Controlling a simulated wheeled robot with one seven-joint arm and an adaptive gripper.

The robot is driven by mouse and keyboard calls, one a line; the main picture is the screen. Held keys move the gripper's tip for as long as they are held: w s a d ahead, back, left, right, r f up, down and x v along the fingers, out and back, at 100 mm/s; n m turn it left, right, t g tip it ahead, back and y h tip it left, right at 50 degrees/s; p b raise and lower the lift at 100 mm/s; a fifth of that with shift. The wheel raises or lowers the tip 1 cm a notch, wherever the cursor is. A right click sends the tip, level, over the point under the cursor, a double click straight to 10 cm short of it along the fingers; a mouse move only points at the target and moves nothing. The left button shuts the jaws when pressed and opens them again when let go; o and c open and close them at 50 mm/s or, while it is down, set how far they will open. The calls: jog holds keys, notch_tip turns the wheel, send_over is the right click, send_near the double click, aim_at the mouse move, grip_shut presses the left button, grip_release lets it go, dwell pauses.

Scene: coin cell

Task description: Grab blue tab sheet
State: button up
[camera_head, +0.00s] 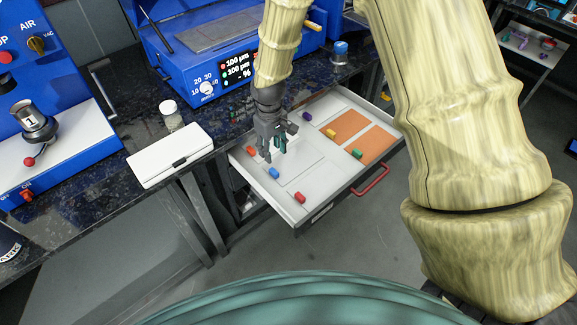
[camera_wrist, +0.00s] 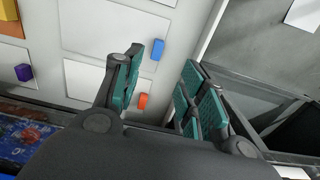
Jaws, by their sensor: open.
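A small blue tab (camera_head: 273,172) stands at the left edge of a white sheet in the open drawer. In the wrist view the blue tab (camera_wrist: 158,49) lies just beyond my fingertips, between their directions, and its pale sheet (camera_wrist: 110,28) extends to the left. My gripper (camera_head: 274,154) points down over the drawer, close to the blue tab on its far side. In the wrist view my gripper (camera_wrist: 163,62) is open with nothing between the fingers. I cannot tell its exact height above the sheet.
The drawer (camera_head: 325,203) also holds orange (camera_head: 250,150), red (camera_head: 300,197), purple (camera_head: 307,115), yellow (camera_head: 330,133) and green (camera_head: 357,153) tabs. A white case (camera_head: 170,155) and jar (camera_head: 171,115) stand on the dark bench, left.

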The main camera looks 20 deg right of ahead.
jog(key=f, duration=0.1)
send_over(274, 171)
jog(key=shift+a+f, duration=0.1)
jog(key=shift+f, duration=2.6)
jog(key=shift+w+f+p, duration=0.1)
jog(key=shift+f+p, duration=0.6)
jog(key=shift+f, duration=1.9)
grip_shut()
